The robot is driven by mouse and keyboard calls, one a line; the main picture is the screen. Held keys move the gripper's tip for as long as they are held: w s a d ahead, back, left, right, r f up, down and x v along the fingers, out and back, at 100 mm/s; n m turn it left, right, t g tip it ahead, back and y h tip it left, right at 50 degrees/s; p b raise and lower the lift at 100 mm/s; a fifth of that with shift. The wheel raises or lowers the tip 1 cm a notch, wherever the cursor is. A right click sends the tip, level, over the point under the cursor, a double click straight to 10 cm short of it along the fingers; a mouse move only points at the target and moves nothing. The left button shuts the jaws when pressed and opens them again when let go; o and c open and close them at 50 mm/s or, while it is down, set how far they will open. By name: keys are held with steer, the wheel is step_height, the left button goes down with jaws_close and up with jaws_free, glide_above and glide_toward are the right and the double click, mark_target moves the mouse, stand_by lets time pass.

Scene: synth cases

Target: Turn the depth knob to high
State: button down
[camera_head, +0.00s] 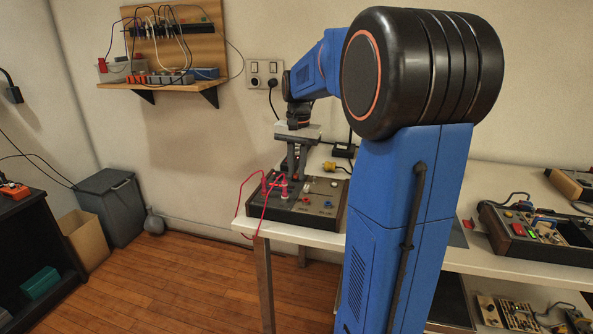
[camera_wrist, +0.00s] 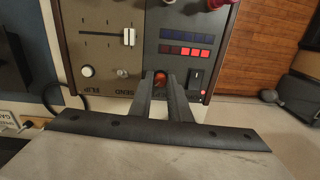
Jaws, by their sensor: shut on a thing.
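A dark box-shaped device with a control panel (camera_head: 320,207) stands on the white table's left end. In the wrist view its panel (camera_wrist: 100,20) has a beige half and a dark grey half. My gripper (camera_wrist: 160,82) points down at the panel, its fingers closed around a small orange-red knob (camera_wrist: 160,77) near the panel's edge. The fingers cover part of this knob; its pointer and label cannot be read, so I cannot tell from lettering whether it is the depth knob. In the head view my gripper (camera_head: 294,174) hides the knob.
A white slider (camera_wrist: 128,37), a white knob (camera_wrist: 88,71), red and blue buttons (camera_wrist: 185,51) and a black rocker switch (camera_wrist: 196,79) lie near the fingers. Pink cables (camera_head: 246,208) loop over the device's left side. Another device (camera_head: 540,235) stands at the right.

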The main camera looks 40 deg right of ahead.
steer(key=m, duration=0.4)
steer(key=shift+m, duration=0.3)
steer(key=m, duration=0.4)
steer(key=shift+m, duration=0.3)
steer(key=m, duration=0.9)
steer(key=shift+h, duration=0.3)
steer(key=shift+m, duration=0.3)
steer(key=c, duration=1.7)
jaws_free()
steer(key=shift+o, duration=0.2)
